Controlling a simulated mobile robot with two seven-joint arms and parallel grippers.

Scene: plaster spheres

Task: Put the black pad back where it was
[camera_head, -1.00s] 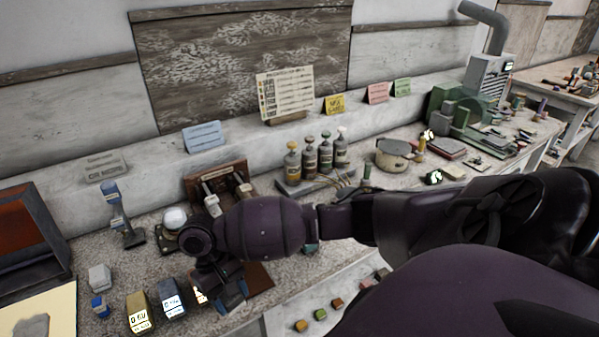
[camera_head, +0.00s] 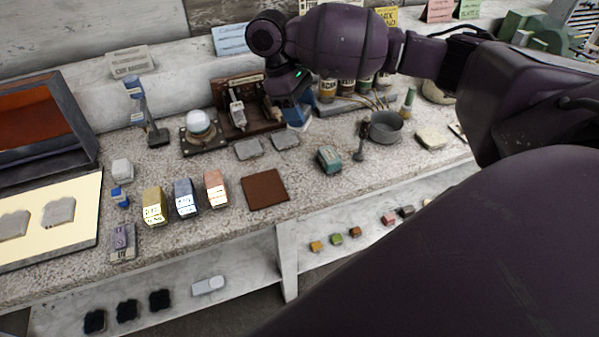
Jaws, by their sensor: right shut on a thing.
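My right gripper (camera_head: 298,116) is at the upper middle, in front of the bottles and beside the brown wooden switch board. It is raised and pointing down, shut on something. Its own dark body hides what it holds, so I cannot tell whether that is a black pad. Several black pads, among them a left one (camera_head: 94,321), a middle one (camera_head: 127,310) and a right one (camera_head: 160,299), lie in a row on the low shelf. A flat brown square (camera_head: 265,189) lies bare on the worktop. My left gripper is not in view.
The worktop holds yellow (camera_head: 154,206), blue (camera_head: 185,198) and orange (camera_head: 215,189) blocks, two grey pads (camera_head: 248,149), a teal block (camera_head: 329,159) and a grey pot (camera_head: 385,127). A white-domed device (camera_head: 199,127) stands left of the gripper.

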